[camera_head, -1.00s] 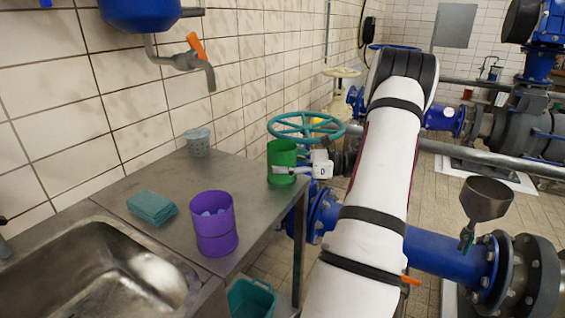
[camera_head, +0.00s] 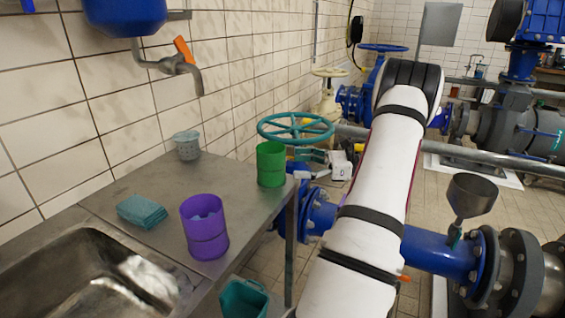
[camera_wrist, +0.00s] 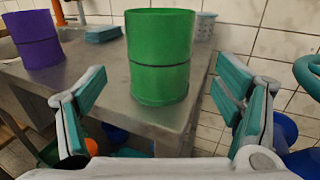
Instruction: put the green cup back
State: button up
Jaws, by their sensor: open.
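The green cup (camera_head: 270,164) stands upright on the steel counter (camera_head: 150,180), near its right edge. In the wrist view the green cup (camera_wrist: 160,58) is ahead of and between the spread fingers. My gripper (camera_wrist: 158,100) is open and empty, with clear space between each finger and the cup. In the head view my gripper (camera_head: 308,164) is just right of the cup, beyond the counter's edge.
A purple cup (camera_head: 204,226), a teal cloth stack (camera_head: 141,211) and a grey perforated cup (camera_head: 187,145) stand on the counter. A sink (camera_head: 90,275) is at left. A teal handwheel (camera_head: 296,128) is close behind my gripper. A teal bin (camera_head: 244,299) is below.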

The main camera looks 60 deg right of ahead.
jog(key=shift+v, duration=2)
